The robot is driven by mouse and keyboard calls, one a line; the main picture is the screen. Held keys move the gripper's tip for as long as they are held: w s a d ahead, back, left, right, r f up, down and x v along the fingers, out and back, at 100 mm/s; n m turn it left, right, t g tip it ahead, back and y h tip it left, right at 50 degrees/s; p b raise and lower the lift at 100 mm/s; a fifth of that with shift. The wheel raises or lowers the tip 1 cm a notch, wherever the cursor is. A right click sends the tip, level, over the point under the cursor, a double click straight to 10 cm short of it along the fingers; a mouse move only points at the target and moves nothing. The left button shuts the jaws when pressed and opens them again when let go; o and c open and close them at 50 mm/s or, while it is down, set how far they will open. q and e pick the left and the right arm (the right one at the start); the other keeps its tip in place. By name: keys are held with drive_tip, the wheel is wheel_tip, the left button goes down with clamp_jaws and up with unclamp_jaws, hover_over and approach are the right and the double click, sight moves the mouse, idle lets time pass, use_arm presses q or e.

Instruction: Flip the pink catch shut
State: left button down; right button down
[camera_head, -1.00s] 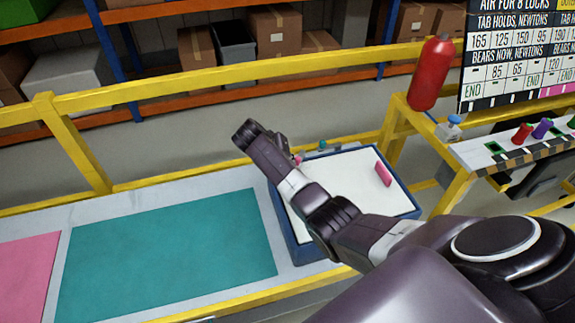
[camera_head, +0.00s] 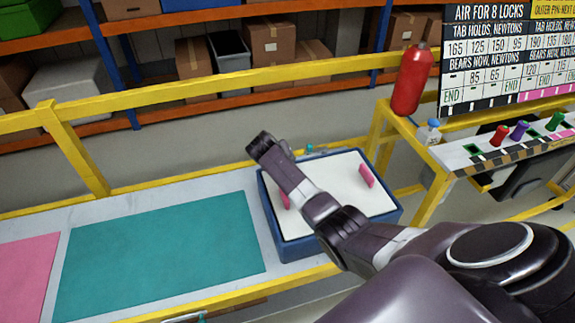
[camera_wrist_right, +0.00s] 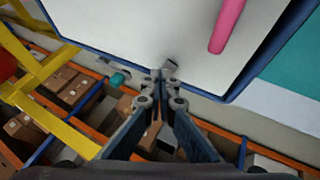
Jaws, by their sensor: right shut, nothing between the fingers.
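A blue module with a white top (camera_head: 330,185) stands at the right end of the bench. An upright pink piece (camera_head: 366,176) is on its right part. Another pink piece (camera_head: 285,199) shows beside my right arm at the left; a pink bar also shows in the right wrist view (camera_wrist_right: 228,25). I cannot tell which pink part is the catch. My right gripper (camera_wrist_right: 160,77) is shut and empty at the module's far edge. Its fingertips appear close to a small grey part (camera_wrist_right: 170,67); contact is unclear. My left gripper is out of view.
A teal mat (camera_head: 165,255) lies to the left. A yellow rail (camera_head: 230,79) runs behind the bench. A red cylinder (camera_head: 412,80) stands on the yellow-framed stand at right.

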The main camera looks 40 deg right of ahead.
drive_tip(key=shift+s+d, duration=0.1)
drive_tip(key=shift+d, duration=0.1)
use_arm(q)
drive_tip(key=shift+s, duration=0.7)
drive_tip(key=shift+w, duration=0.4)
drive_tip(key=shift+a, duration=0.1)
